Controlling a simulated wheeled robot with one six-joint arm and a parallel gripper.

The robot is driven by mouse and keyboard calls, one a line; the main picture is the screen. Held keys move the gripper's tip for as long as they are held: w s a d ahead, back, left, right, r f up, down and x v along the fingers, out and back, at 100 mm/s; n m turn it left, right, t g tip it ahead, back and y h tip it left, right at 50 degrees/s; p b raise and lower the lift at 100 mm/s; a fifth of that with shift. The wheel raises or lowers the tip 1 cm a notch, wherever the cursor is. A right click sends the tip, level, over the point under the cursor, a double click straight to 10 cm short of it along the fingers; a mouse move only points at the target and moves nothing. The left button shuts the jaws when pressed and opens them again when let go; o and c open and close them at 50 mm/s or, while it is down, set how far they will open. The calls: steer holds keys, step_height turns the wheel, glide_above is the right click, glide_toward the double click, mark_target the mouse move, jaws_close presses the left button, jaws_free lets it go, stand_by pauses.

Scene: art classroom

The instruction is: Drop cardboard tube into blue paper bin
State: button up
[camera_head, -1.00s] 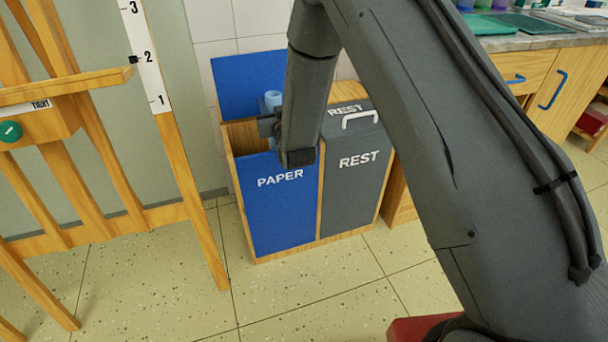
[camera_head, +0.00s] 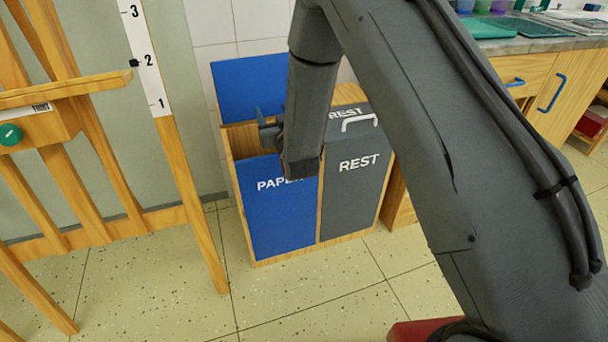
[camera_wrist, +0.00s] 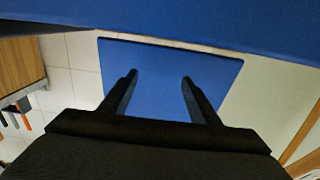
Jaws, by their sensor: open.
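The paper bin (camera_head: 282,220) has a blue front marked PAPER. Its blue lid (camera_head: 250,85) stands raised at the back, leaving the top open. My gripper (camera_head: 264,124) is over the bin's opening, partly hidden by my arm. In the wrist view my gripper (camera_wrist: 160,80) has its two fingers apart, with nothing between them. A blue panel (camera_wrist: 165,60) lies beyond the fingers there. The cardboard tube is not visible in either current view, and the bin's inside is mostly hidden.
The grey REST bin (camera_head: 352,195), its lid closed with a white handle, adjoins on the right. A wooden easel (camera_head: 190,200) stands on the left. A wooden cabinet (camera_head: 565,85) with a counter is at the right. The floor in front is clear.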

steer(key=p+v, duration=0.1)
steer(key=v, duration=0.4)
steer(key=shift+s+d, duration=0.1)
steer(key=shift+s, duration=0.25)
